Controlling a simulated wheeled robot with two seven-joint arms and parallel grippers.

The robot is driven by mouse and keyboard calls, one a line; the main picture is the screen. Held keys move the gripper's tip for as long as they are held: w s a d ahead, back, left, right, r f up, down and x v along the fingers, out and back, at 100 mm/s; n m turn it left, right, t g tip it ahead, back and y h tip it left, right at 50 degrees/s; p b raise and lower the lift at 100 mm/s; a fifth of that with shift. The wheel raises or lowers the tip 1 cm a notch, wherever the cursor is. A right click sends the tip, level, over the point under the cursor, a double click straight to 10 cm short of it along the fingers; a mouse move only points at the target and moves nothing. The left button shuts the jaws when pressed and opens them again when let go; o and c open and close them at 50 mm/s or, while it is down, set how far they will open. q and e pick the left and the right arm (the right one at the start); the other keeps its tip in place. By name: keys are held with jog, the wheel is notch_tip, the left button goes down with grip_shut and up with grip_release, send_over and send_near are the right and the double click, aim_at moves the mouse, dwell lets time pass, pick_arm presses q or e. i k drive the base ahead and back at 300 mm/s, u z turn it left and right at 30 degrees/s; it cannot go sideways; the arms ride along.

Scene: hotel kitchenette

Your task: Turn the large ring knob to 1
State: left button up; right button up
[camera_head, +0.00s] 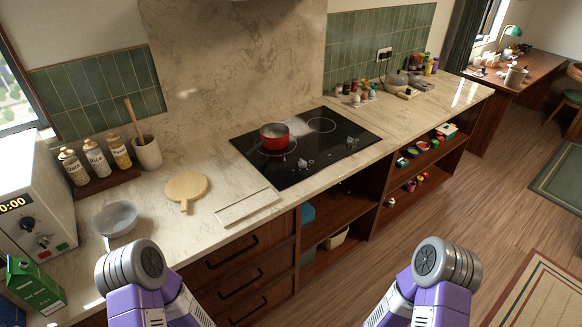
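The black cooktop (335,160) is set in the marble counter. A red pot (274,136) stands on its left side. Small dials sit near the cooktop's front edge: a left group (304,163) and a right one (351,142). They are too small for me to read any numbers or settings, and I cannot tell which is the large ring knob. My two purple and silver arms show at the bottom of the head view, the left one left of centre and the right one right of centre. Neither gripper is visible. Nothing of mine touches the cooktop.
A wooden board (186,187), a pale flat panel (246,206) and a grey bowl (115,218) lie on the counter left of the cooktop. Bottles, a utensil crock (147,152) and a white microwave (35,205) stand farther left. Open shelves and drawers are below.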

aim_at(303, 165)
jog(key=u, duration=0.5)
jog(key=k, duration=1.15)
jog(key=z, duration=0.35)
jog(key=i, duration=1.5)
jog(key=u, duration=0.5)
